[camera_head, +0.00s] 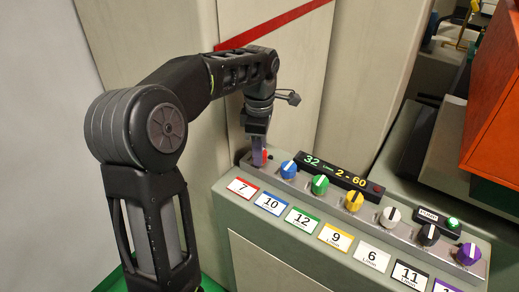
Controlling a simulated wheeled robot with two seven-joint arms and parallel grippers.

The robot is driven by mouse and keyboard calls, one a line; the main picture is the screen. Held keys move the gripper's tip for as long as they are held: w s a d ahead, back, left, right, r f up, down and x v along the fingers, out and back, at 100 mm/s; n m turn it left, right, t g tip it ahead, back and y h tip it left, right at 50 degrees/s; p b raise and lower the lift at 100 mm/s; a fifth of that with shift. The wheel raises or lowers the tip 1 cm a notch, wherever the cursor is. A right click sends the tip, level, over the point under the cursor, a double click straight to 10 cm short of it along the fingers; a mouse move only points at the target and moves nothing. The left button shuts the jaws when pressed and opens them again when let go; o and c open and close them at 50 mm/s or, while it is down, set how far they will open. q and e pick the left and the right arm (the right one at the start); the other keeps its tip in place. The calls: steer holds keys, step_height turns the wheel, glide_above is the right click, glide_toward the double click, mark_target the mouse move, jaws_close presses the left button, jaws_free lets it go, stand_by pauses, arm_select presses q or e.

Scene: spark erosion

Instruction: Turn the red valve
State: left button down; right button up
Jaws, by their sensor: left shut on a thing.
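The red valve (265,156) is the leftmost knob in a row on the grey control panel, above the red-edged label "7" (242,188). Only a bit of its red surface shows, as my left gripper (259,152) covers most of it. My left gripper points down from above and is shut on the red valve. My left arm comes in from the left and arches over the panel. The valve's pointer direction is hidden. My right gripper is not in view.
To the right stand a blue knob (289,169), a green knob (320,184), a yellow knob (354,201) and several more. A black display (340,174) reads "32" and "2 - 60" behind them. An orange box (493,120) stands at the far right.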

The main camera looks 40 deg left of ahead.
arm_select(q)
steer(key=m, duration=0.4)
steer(key=shift+p, duration=0.35)
steer(key=m, duration=0.4)
steer(key=shift+r+m, duration=0.1)
steer(key=shift+m, duration=0.2)
steer(key=m+p, duration=0.1)
steer(key=m, duration=0.3)
steer(key=shift+m, duration=0.3)
steer(key=m, duration=0.4)
steer(key=shift+m, duration=0.4)
steer(key=c, duration=0.9)
jaws_free()
